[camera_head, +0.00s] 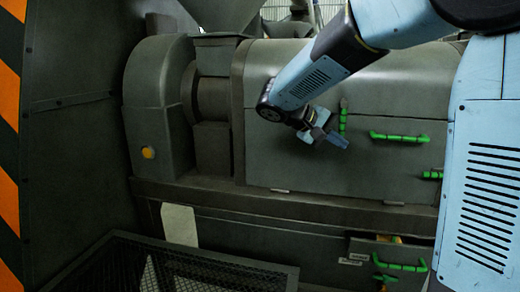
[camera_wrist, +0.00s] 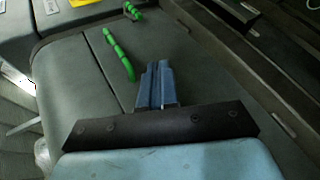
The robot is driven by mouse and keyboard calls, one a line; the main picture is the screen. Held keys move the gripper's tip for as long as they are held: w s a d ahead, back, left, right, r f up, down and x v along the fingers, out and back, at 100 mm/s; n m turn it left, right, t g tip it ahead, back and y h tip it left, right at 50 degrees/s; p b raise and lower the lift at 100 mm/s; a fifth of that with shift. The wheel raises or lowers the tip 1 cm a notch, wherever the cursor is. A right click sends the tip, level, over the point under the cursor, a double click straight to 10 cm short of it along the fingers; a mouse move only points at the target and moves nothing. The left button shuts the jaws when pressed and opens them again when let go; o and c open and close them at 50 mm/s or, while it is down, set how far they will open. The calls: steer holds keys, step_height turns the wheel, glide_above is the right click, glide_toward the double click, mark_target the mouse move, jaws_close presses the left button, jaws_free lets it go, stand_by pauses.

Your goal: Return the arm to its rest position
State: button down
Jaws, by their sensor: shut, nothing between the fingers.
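My arm reaches in from the upper right in the head view, bent across the front of the grey machine (camera_head: 390,100). My gripper (camera_head: 340,140) hangs in front of the machine's upper panel, close to a green vertical handle (camera_head: 343,117). In the wrist view my gripper (camera_wrist: 158,70) shows its two blue fingers side by side, shut and empty. Beyond the fingers lies the grey panel (camera_wrist: 75,80) with a long green handle (camera_wrist: 118,54). I cannot tell the exact gap between the fingers and the panel.
A green horizontal handle (camera_head: 399,137) sits on the panel at the right. A lower drawer (camera_head: 372,249) with a green handle (camera_head: 399,264) stands below the ledge. A dark mesh crate (camera_head: 180,268) is at the bottom. A striped dark wall (camera_head: 60,140) bounds the left.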

steer(key=s+d+f+m+t+y, duration=0.1)
steer(key=s+y, duration=0.4)
steer(key=s, duration=0.7)
steer(key=s+d+f+m+t+y, duration=0.1)
steer(key=s+f+t+y, duration=0.1)
steer(key=s+y, duration=0.4)
steer(key=shift+s+d+f+m, duration=0.2)
steer(key=shift+s+f+m, duration=0.1)
steer(key=shift+s, duration=2.6)
steer(key=shift+s, duration=0.1)
